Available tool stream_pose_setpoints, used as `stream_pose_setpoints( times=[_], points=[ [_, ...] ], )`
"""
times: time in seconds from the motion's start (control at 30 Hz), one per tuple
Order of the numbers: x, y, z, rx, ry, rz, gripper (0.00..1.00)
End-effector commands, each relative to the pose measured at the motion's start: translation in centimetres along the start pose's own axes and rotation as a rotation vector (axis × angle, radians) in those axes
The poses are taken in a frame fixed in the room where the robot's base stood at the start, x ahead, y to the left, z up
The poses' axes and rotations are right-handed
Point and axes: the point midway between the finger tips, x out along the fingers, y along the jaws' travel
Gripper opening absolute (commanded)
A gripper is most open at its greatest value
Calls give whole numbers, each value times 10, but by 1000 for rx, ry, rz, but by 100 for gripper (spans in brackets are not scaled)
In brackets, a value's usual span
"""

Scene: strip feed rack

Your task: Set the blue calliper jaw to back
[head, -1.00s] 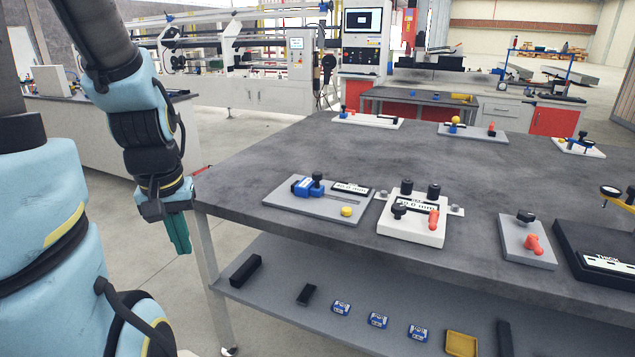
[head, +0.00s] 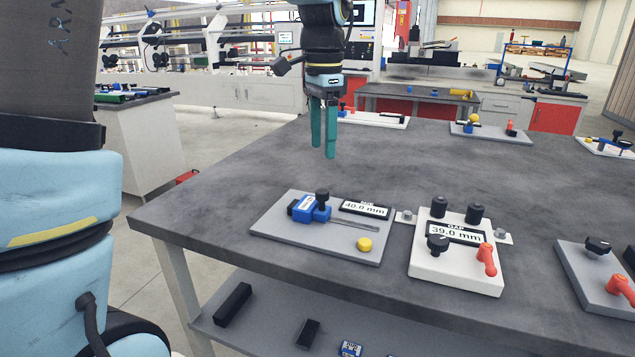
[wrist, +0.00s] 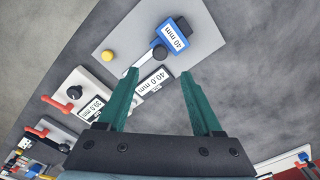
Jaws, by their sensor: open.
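The blue calliper jaw (head: 309,209) sits at the left end of a thin metal rail on a grey plate (head: 285,242). It has a black knob on top and a label that reads 40 mm in the wrist view (wrist: 172,34). A display (head: 364,209) beside the rail reads 40.0 mm. A yellow button (head: 364,244) is at the plate's front right. My gripper (head: 324,148) has teal fingers pointing down, open and empty, in the air above and behind the plate. In the wrist view its fingers (wrist: 157,80) are apart, and the jaw shows beyond them.
A white gap fixture (head: 455,270) reading 39.0 mm, with black knobs and a red lever, stands just right of the plate. Another grey plate (head: 590,285) with a red lever is farther right. The bench top (head: 220,200) left of the plate is clear.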

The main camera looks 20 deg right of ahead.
Motion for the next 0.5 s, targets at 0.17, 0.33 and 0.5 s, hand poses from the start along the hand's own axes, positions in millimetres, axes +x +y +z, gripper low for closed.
stream_pose_setpoints(
  times=[0.17, 0.33, 0.5],
  points=[
    [20, 1, 0, 3, -4, 4, 67],
    [52, 1, 1, 1, -4, 4, 67],
    [81, 1, 1, 0, -3, 3, 67]
  ],
)
